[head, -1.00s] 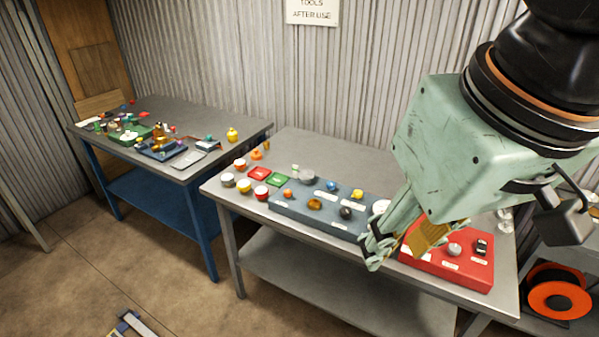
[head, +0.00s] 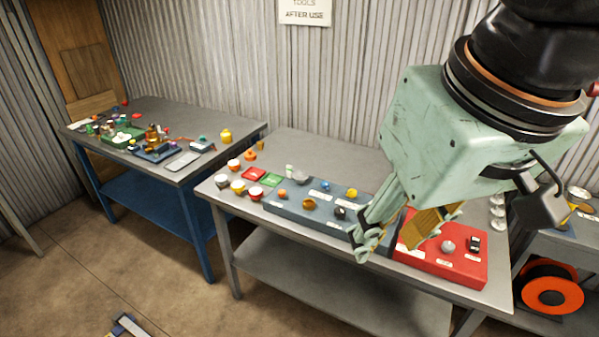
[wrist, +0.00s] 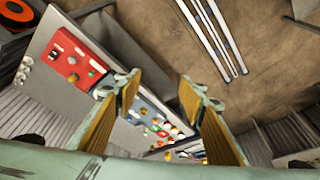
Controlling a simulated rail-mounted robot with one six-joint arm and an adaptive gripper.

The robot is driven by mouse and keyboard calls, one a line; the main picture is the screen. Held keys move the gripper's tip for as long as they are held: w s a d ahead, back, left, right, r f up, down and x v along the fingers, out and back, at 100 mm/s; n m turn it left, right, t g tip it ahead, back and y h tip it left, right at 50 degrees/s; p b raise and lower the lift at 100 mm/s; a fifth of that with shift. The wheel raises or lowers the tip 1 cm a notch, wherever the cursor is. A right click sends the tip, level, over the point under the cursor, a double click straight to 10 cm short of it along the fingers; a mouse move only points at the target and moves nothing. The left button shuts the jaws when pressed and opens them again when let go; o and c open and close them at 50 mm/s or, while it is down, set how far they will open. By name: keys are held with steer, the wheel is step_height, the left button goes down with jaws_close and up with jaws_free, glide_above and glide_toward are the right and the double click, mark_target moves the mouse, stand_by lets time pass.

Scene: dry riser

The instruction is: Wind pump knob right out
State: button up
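My gripper (head: 400,238) hangs over the front of the grey table, in front of the join of two control panels. In the wrist view my gripper (wrist: 160,92) is open, with nothing between its fingers. The blue-grey panel (head: 290,212) carries an orange knob (head: 283,194), an amber knob (head: 309,204), a dark knob (head: 340,212), a blue knob (head: 325,186) and a yellow knob (head: 351,193). The red panel (head: 465,270) carries a grey knob (head: 448,246) and a black switch (head: 474,242). The labels are too small to read, so I cannot tell the pump knob. My fingers hide part of both panels.
Several jars and coloured blocks stand at the left end of the grey table (head: 300,146). A blue table (head: 180,112) with many small things stands farther left. An orange reel (head: 552,290) sits at the right. The air above the panels' left part is clear.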

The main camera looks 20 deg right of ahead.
steer(key=w+d+r+m+g+p, duration=0.1)
steer(key=w+m, duration=0.1)
steer(key=w, duration=0.5)
steer(key=w+d+r+m+p, duration=0.1)
steer(key=w+m+p, duration=0.15)
steer(key=w, duration=0.45)
steer(key=m+g+p, duration=0.3)
steer(key=m+p, duration=0.3)
steer(key=m, duration=0.7)
glide_above(341, 209)
step_height(341, 209, down, 24)
steer(key=shift+a, duration=0.1)
steer(key=shift+f, duration=6.8)
steer(key=shift+c, duration=0.3)
steer(key=c, duration=0.8)
